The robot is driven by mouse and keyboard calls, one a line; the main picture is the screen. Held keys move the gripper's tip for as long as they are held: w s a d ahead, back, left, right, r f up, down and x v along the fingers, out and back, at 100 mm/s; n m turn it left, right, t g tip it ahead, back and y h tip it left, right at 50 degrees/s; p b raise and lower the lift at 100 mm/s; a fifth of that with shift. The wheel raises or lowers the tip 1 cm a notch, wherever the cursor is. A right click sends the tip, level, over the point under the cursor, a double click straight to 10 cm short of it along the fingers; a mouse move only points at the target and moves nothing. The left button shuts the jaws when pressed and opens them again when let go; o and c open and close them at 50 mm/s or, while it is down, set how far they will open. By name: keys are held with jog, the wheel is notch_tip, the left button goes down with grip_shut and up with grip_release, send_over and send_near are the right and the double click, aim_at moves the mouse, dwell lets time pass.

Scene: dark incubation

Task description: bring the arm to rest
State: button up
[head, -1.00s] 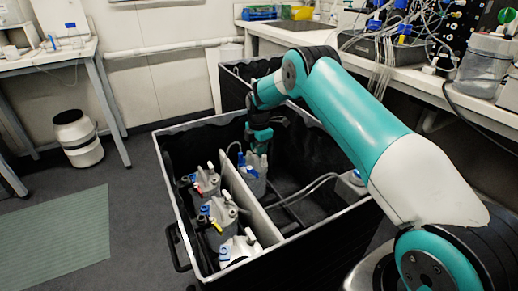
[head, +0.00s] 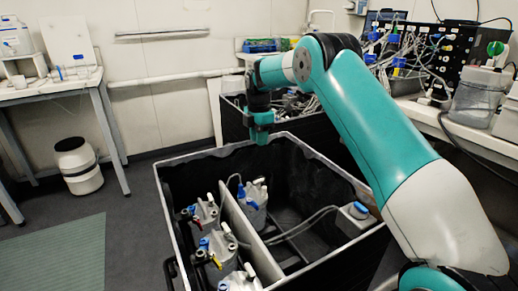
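My arm is teal and white and reaches in from the right in the head view. My gripper (head: 262,137) points down above the far rim of the black crate (head: 165,195). Its fingers are small and dark here, so I cannot tell whether they are open or shut. I see nothing hanging below it. A bottle with a blue clip (head: 254,208) stands in the crate's right compartment, below and apart from my gripper. Several similar bottles (head: 206,212) stand in the left compartment.
A white divider (head: 243,228) splits the crate. A tube runs to a capped item (head: 355,215) at its right side. A second black crate (head: 235,124) stands behind. A bench with a clear container (head: 476,98) is at right. A white bin (head: 77,165) stands at left, with open floor nearby.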

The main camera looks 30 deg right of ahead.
jog(key=shift+r, duration=0.2)
dwell(0.4)
jog(key=s+a+r+m+y, duration=0.1)
jog(key=s+a+r+m, duration=0.2)
jog(key=s+a+r, duration=0.4)
jog(key=s+a+r+m+y, duration=0.15)
jog(key=s+a+r, duration=0.25)
jog(key=s+a, duration=0.5)
jog(key=s+a+m+y, duration=0.1)
jog(key=s+a+m, duration=0.25)
jog(key=s, duration=0.95)
jog(key=s+a+m+y, duration=0.15)
jog(key=s+m, duration=0.25)
jog(key=s, duration=0.9)
notch_tip(320, 180, up, 12)
jog(key=p, duration=1.2)
jog(key=shift+s+a+r+h+p, duration=0.2)
jog(key=shift+s+h+p, duration=0.05)
jog(key=shift+h+p, duration=0.15)
